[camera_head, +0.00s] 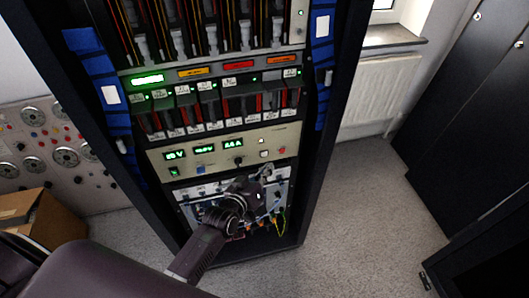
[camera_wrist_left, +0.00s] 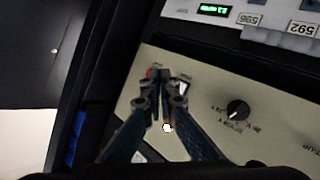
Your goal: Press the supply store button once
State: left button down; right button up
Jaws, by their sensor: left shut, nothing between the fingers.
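The cream supply panel (camera_head: 215,162) sits in the rack, with green-lit displays (camera_head: 204,149), a black knob (camera_head: 238,161), small pale buttons (camera_head: 263,141) and a red button or socket (camera_head: 282,150) at its right. I cannot read which button is the store button. My left gripper (camera_head: 262,178) is just below the panel's right part in the head view. In the left wrist view its shut, empty fingers (camera_wrist_left: 168,76) lie over the panel (camera_wrist_left: 215,80), beside a red part (camera_wrist_left: 148,73). A bright button (camera_wrist_left: 167,127) shows between the fingers. Contact cannot be told. My right gripper is out of view.
Below the supply panel is a lower panel (camera_head: 190,195) with several connectors and cables, partly hidden by my left arm. Above are labelled modules (camera_head: 220,100). A cardboard box (camera_head: 40,222) stands at the left. Grey floor (camera_head: 335,230) is clear to the right.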

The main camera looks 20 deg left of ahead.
pick_arm(q)
jog(key=shift+s+d+p, duration=0.45)
jog(key=shift+s+d, duration=0.3)
jog(key=shift+s, duration=0.35)
jog(key=s+a+f+m+g, duration=0.1)
jog(key=s+f+g, duration=0.1)
jog(key=s+f, duration=0.5)
jog(key=s+f+m+g, duration=0.15)
jog(key=s+f, duration=0.25)
jog(key=f, duration=0.6)
jog(key=s+a+f+g, duration=0.1)
jog(key=s+f+g, duration=0.2)
jog(key=s+f, duration=0.4)
jog(key=s+a+f+m+g, duration=0.1)
jog(key=s+f, duration=0.4)
jog(key=s, duration=0.5)
jog(key=s+a+f+m+g+y, duration=0.1)
jog(key=s+a+f+g, duration=0.1)
jog(key=s+f, duration=0.4)
jog(key=s+a+f+m+g+y, duration=0.1)
jog(key=s+f+g, duration=0.3)
jog(key=s, duration=1)
jog(key=shift+s+a+f+b, duration=0.25)
jog(key=shift+a+f+b, duration=0.2)
jog(key=shift+f, duration=0.4)
jog(key=shift+m, duration=0.25)
